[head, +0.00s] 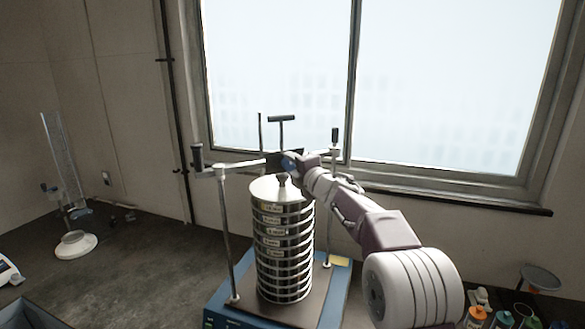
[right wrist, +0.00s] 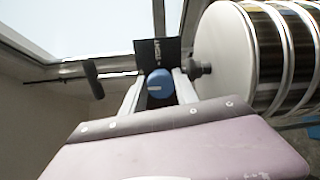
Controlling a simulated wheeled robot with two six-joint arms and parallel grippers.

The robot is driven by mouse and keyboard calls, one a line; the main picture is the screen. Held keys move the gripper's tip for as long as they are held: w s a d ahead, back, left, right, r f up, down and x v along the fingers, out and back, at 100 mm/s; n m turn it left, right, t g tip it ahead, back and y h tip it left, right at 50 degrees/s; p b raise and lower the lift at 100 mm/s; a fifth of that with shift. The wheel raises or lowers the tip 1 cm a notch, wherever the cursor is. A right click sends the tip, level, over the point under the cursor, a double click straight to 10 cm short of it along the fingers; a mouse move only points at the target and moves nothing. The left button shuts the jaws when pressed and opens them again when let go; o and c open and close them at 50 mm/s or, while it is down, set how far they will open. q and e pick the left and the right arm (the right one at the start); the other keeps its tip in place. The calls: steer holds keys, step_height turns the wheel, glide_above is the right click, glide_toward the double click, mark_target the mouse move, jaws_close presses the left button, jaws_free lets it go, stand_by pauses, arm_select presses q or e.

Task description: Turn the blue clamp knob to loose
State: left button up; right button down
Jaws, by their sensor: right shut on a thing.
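The blue clamp knob (right wrist: 160,84) sits between the two fingers of my right gripper (right wrist: 159,92) in the right wrist view, and the gripper is shut on it. In the head view the knob (head: 290,163) is a small blue patch, partly hidden by the right gripper (head: 294,164). The knob is at the crossbar above the sieve stack (head: 285,245). A light mark shows on the knob's face. A dark plate with lettering (right wrist: 156,50) is behind it. My left gripper is in neither view.
The shaker's blue base (head: 222,306) carries upright rods (head: 226,240) with black handles. A glass column on a white foot (head: 75,244) stands at the left. Several bottles (head: 478,312) stand at the lower right. The bench between column and shaker is clear.

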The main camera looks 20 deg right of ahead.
steer(key=shift+f, duration=0.1)
stand_by(0.4)
steer(key=c, duration=1.3)
jaws_free()
steer(key=o, duration=0.4)
steer(key=shift+a, duration=0.1)
steer(key=shift+c, duration=0.2)
steer(key=s+d+b, duration=0.1)
steer(key=s+b, duration=0.2)
steer(key=s, duration=0.6)
steer(key=shift+d+r, duration=0.2)
steer(key=shift+d, duration=0.15)
steer(key=shift+w, duration=0.1)
